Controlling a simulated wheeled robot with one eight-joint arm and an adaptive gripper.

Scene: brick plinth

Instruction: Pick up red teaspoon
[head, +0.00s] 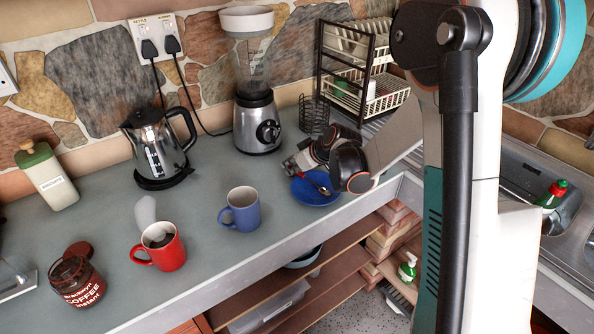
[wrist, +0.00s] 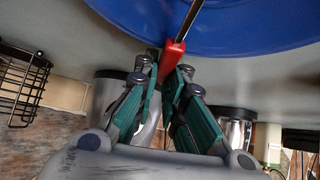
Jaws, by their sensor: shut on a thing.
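The red teaspoon (wrist: 173,55) has a red handle and a metal shaft that runs up over the blue plate (wrist: 240,30) in the wrist view. My gripper (wrist: 170,72) is shut on the end of the red handle, with its fingers on both sides. In the head view the teaspoon (head: 322,189) shows over the blue plate (head: 312,199), which is on the counter. My gripper (head: 297,165) is at the plate's upper left edge there, and its fingertips are hard to make out. I cannot tell whether the spoon still touches the plate.
A blue mug (head: 240,212) and a red mug (head: 162,248) stand left of the plate. A blender (head: 257,125), a kettle (head: 158,150) and a wire basket (head: 314,115) are behind. A dish rack (head: 360,75) stands at the back. The counter's front edge is close to the plate.

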